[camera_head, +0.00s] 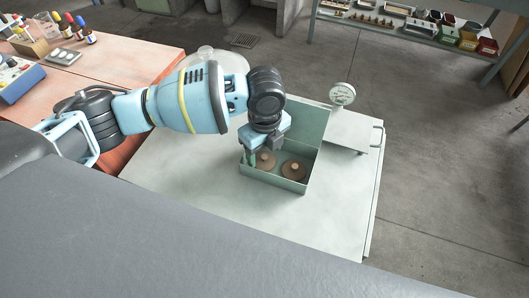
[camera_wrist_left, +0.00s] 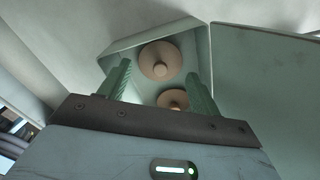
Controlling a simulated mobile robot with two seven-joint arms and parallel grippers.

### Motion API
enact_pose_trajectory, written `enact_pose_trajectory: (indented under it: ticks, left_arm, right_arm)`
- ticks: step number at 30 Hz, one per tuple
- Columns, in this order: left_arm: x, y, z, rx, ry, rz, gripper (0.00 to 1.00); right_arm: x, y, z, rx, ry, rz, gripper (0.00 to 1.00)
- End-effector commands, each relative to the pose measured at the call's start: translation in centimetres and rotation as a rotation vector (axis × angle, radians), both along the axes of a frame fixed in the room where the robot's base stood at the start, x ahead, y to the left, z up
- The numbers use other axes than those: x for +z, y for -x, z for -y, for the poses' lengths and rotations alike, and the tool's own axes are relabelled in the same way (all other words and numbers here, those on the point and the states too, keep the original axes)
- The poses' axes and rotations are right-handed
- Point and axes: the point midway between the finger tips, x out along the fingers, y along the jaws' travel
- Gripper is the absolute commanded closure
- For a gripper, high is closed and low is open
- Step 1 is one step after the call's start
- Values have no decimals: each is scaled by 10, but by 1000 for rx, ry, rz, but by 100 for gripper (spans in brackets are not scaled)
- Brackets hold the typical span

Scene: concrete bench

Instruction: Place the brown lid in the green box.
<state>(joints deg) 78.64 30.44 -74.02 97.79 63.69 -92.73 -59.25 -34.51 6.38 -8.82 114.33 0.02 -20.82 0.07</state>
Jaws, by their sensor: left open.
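The green box (camera_head: 270,180) stands open on the pale bench top, with its hinged cover (camera_head: 312,118) raised at the back. Two brown round lids with knobs lie inside it. One brown lid (camera_head: 293,170) is at the right of the box. The other brown lid (camera_head: 266,161) is at the left, partly behind a finger. My left gripper (camera_head: 262,154) points down over the left part of the box. In the left wrist view its green fingers (camera_wrist_left: 158,72) are apart and hold nothing. Both lids show there, one partly hidden by my gripper's palm. My right gripper is out of view.
A dial gauge (camera_head: 342,95) stands at the bench's back right, by a grey plate with a handle (camera_head: 358,130). Clear round items (camera_head: 208,55) lie at the back left. An orange-red table with tools is at left. The bench front is clear.

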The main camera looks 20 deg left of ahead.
Motion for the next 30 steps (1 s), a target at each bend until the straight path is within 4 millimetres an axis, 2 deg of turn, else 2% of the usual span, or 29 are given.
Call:
enact_pose_trajectory:
  ticks: [1, 9, 15, 20, 30]
  left_arm:
    - [13, -1, 0, 0, 2, 6, 37]
    - [68, -1, 0, -2, 2, 6, 37]
    - [94, -1, 1, -1, 2, 3, 37]
    - [102, 0, 0, -1, 0, 1, 37]
    - [103, 0, 0, -1, 0, 0, 37]
  right_arm:
    - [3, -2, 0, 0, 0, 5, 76]
    - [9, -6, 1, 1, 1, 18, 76]
    - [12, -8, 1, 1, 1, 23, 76]
    - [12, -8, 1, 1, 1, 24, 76]
    - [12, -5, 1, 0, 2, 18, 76]
